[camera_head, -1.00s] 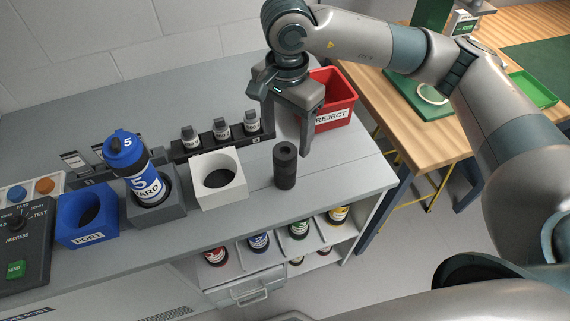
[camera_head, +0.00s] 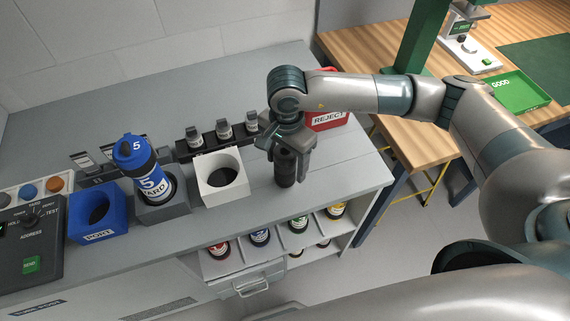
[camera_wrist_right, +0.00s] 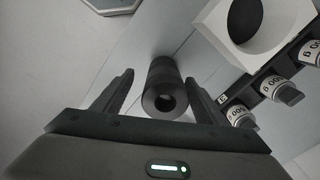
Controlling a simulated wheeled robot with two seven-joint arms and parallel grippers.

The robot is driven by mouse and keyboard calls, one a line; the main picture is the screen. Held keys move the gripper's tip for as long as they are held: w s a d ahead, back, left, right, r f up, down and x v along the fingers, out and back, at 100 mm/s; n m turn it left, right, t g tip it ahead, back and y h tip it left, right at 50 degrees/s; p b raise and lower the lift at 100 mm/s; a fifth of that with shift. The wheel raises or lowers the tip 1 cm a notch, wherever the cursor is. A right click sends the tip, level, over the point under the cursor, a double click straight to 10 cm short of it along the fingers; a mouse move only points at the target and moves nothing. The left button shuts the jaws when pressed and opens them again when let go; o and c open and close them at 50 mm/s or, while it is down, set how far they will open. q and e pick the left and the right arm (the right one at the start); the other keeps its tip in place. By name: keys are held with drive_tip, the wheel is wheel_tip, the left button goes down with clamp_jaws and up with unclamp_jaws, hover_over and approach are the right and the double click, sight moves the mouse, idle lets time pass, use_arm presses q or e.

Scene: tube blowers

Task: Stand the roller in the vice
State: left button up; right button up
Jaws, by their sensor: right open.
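The roller is a black cylinder with a hole in its top end. It stands upright on the grey bench, right of the white holder, in the head view (camera_head: 285,172). My right gripper (camera_head: 287,152) is above and around the roller's upper part, pointing down. In the right wrist view the roller (camera_wrist_right: 163,88) is between the two open fingers of my right gripper (camera_wrist_right: 163,92), with gaps on both sides. I cannot make out a vice in these frames. My left gripper is not in view.
A white holder (camera_head: 209,189) stands left of the roller, then a grey holder with a blue tube (camera_head: 149,181) and a blue port block (camera_head: 83,226). A black rack of small bottles (camera_head: 188,157) and a red reject bin (camera_head: 329,122) are behind. A wooden table (camera_head: 392,142) is right.

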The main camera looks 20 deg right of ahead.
sight(285, 171)
drive_tip(key=shift+w+a+f+p, duration=0.1)
drive_tip(key=shift+w+f+p, duration=0.15)
drive_tip(key=shift+f+p, duration=1.45)
drive_tip(key=shift+f, duration=0.3)
drive_tip(key=shift+w+f, duration=0.1)
drive_tip(key=shift+f, duration=0.5)
drive_tip(key=c, duration=1.4)
drive_tip(key=shift+r, duration=0.1)
